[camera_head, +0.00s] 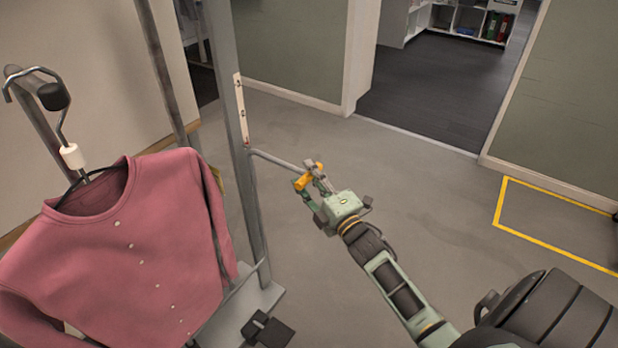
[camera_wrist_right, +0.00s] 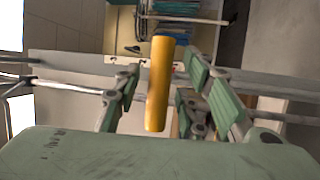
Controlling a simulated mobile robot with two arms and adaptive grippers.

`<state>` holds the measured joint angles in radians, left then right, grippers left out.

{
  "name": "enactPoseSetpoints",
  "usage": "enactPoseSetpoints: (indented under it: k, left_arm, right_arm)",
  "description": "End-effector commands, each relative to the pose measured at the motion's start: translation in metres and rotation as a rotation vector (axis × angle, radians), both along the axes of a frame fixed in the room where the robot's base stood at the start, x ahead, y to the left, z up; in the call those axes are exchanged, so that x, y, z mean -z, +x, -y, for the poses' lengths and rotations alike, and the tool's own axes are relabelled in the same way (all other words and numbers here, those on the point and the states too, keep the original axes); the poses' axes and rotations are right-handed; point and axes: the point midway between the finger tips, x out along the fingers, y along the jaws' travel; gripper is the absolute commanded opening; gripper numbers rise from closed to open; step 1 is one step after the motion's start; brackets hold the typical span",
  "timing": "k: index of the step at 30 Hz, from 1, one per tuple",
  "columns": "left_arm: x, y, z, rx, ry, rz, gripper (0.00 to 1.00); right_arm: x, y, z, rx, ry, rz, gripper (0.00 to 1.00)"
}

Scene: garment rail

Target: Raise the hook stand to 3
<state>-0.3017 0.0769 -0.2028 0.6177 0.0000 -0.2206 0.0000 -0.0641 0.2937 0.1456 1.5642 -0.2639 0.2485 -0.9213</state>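The hook stand has a grey metal post (camera_head: 228,110) with a pale marked strip (camera_head: 240,108) on it; its marks are too small to read. A thin rod from the post ends in a yellow handle (camera_head: 303,182). My right gripper (camera_head: 313,178) is at this handle. In the right wrist view, the yellow handle (camera_wrist_right: 158,85) stands between the two green fingers (camera_wrist_right: 163,82), with a visible gap on each side. A dark hook (camera_head: 52,95) at the left carries a pink cardigan (camera_head: 130,250) on a hanger. My left gripper is not in view.
The stand's grey base plate (camera_head: 233,312) is on the floor, with a dark block (camera_head: 268,330) at its edge. Open grey floor (camera_head: 420,230) lies right of the stand. A yellow floor outline (camera_head: 545,243) is at the right, and a doorway opens behind.

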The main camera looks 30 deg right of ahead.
Motion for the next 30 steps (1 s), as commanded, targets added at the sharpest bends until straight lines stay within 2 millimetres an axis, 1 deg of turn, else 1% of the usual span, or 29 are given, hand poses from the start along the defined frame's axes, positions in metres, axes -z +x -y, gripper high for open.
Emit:
enactPoseSetpoints:
  k: [3,9,21,22,30]
  left_arm:
    - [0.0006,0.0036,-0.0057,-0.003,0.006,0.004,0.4]
    - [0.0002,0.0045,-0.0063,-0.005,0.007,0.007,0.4]
    - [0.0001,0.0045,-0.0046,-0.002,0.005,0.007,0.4]
    - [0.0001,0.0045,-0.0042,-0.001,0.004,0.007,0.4]
    - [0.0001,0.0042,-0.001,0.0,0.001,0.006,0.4]
  right_arm:
    - [-0.0007,0.0035,-0.0002,0.0,0.0,0.0,0.37]
    - [-0.0006,0.0033,-0.0002,0.0,0.001,-0.001,0.36]
    - [-0.0007,0.0031,-0.0001,0.0,0.001,0.0,0.01]
    - [-0.0007,0.0031,-0.0001,0.0,0.001,0.0,0.0]
    - [-0.0009,0.0031,-0.0002,0.0,0.002,0.0,0.0]
